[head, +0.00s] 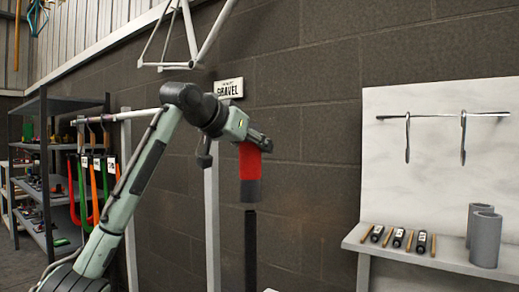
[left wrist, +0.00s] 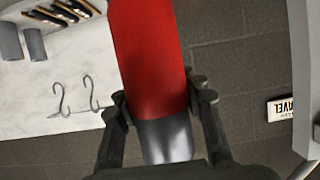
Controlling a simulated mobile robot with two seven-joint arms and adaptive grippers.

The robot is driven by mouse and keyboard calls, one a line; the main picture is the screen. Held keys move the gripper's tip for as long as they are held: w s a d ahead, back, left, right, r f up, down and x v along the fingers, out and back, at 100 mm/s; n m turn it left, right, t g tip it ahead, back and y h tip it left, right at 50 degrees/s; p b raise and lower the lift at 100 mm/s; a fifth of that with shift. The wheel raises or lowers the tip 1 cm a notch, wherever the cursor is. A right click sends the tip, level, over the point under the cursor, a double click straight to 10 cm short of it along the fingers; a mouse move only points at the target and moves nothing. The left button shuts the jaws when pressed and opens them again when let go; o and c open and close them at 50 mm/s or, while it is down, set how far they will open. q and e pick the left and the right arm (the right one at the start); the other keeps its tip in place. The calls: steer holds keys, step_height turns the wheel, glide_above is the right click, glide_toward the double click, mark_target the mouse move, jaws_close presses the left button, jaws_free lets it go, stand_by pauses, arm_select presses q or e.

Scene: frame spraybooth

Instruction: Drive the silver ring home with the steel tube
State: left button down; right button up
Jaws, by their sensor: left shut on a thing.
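My left gripper (head: 260,142) is shut on an upright tube (head: 250,162), which is red with a dark grey lower end in the head view. In the left wrist view the tube (left wrist: 150,60) runs between my fingers (left wrist: 160,104), red with a silver end (left wrist: 166,140) near the palm. It is likely the steel tube. A slim black post (head: 250,250) stands directly below its lower end in the head view; whether they touch I cannot tell. I cannot make out the silver ring. My right gripper is not in view.
A bench (head: 440,258) at the right holds grey cylinders (head: 487,240) and several dark-handled tools (head: 398,238). Hooks hang on the white panel (head: 435,185) above. A silver bike frame (head: 180,62) hangs at the top. Shelves (head: 45,105) stand at the left.

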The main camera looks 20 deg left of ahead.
mark_target(243, 152)
arm_select(q)
steer(key=shift+s+a+r+b, duration=0.1)
steer(key=shift+s+a+b, duration=0.25)
steer(key=shift+s, duration=0.9)
steer(key=shift+s+a+f+b, duration=0.15)
steer(key=shift+s+a, duration=0.45)
steer(key=shift+s, duration=0.65)
steer(key=shift+s+a+r+b, duration=0.2)
steer(key=shift+s+a, duration=0.25)
steer(key=shift+s, duration=0.8)
